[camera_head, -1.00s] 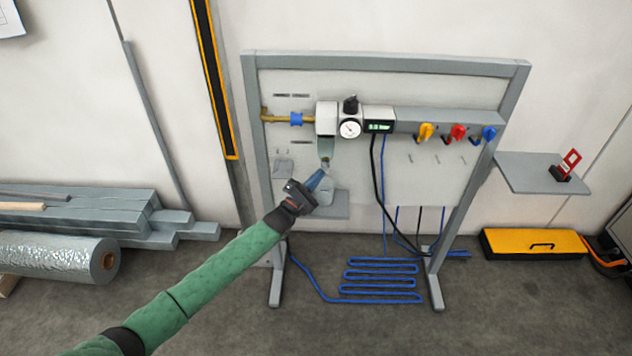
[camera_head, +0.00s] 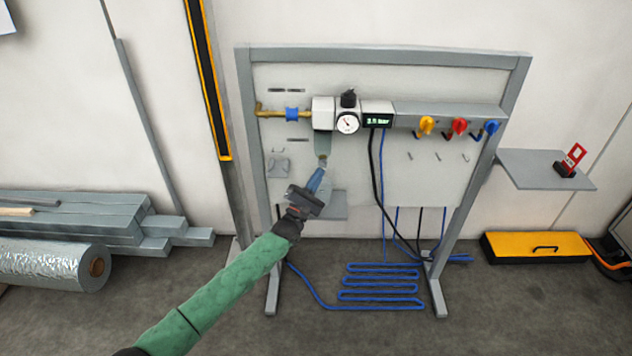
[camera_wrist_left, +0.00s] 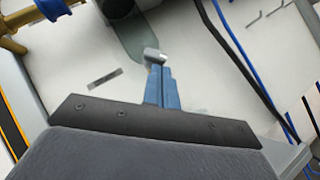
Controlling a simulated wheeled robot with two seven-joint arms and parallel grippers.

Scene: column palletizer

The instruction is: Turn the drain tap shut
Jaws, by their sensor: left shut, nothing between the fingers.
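The drain tap (camera_head: 323,160) is a small pale piece at the bottom of the grey-green filter bowl (camera_head: 323,144), under the white regulator block on the panel. It also shows in the left wrist view (camera_wrist_left: 154,55), right at the fingertips. My left gripper (camera_head: 317,176) reaches up to it from below. Its blue fingers are together, with the tips at or just under the tap; I cannot tell whether they touch it. In the left wrist view the fingers (camera_wrist_left: 162,76) lie side by side with nothing seen between them. My right gripper is not in view.
A gauge (camera_head: 347,123) and a lit display (camera_head: 378,121) sit right of the bowl. Yellow, red and blue valves (camera_head: 459,127) hang further right. A black hose and blue tubes run down the panel (camera_head: 430,180). A small grey shelf (camera_head: 333,206) is close behind my gripper.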

